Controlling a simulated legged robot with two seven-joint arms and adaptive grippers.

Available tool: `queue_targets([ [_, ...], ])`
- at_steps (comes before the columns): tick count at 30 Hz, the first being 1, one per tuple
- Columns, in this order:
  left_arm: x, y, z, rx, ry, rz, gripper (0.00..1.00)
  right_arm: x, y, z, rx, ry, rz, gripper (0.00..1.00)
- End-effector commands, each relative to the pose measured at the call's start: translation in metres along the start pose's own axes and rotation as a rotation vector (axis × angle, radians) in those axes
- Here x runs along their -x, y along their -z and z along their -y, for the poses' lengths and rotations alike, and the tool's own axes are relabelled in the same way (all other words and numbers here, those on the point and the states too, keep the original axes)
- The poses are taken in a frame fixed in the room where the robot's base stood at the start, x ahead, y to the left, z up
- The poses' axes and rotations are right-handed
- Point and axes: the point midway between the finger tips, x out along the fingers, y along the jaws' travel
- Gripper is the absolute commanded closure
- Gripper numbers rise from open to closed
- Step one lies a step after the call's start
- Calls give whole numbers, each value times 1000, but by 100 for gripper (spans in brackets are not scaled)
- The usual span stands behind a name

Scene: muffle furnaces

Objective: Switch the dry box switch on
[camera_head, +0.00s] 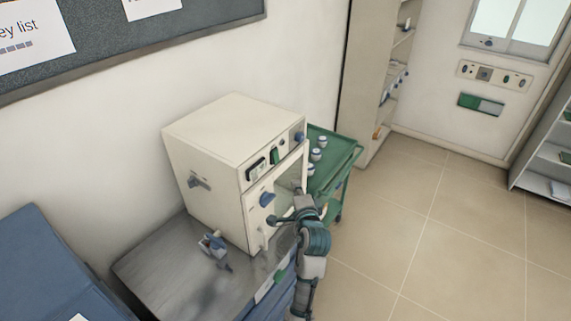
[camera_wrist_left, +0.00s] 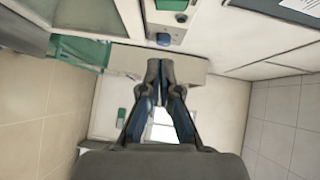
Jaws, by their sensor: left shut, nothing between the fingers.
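The dry box (camera_head: 212,150) is a cream cabinet on a grey bench, with a control panel along its upper front. The panel carries a dark display, a green switch (camera_head: 276,156) and a blue knob (camera_head: 299,136). The left wrist view shows the panel at the top, with a green part (camera_wrist_left: 173,4) and a blue knob (camera_wrist_left: 163,39). My left gripper (camera_head: 274,219) is in front of the door, below the panel. My right gripper is not in view.
The door has a window and a blue knob (camera_head: 266,199). A small grey-blue item (camera_head: 213,245) lies on the bench (camera_head: 150,270). A green cart (camera_head: 335,160) with several small jars stands behind the dry box. The tiled floor (camera_head: 440,230) to the right is clear.

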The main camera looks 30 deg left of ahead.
Motion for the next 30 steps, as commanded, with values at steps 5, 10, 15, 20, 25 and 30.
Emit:
queue_targets([
  [5, -3, 1, 0, 0, -1, -1, 100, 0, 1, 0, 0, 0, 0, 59],
  [10, -21, 1, 0, -3, 0, 0, 100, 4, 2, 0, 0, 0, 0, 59],
  [15, -57, 0, 2, -3, -1, 1, 100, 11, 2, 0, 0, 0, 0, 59],
  [20, -91, 1, 1, -2, -1, 0, 100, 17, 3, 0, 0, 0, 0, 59],
  [25, -114, -13, 1, -1, -1, 1, 100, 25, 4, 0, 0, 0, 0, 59],
  [30, -125, -24, 0, 0, -1, -1, 100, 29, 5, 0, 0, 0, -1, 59],
])
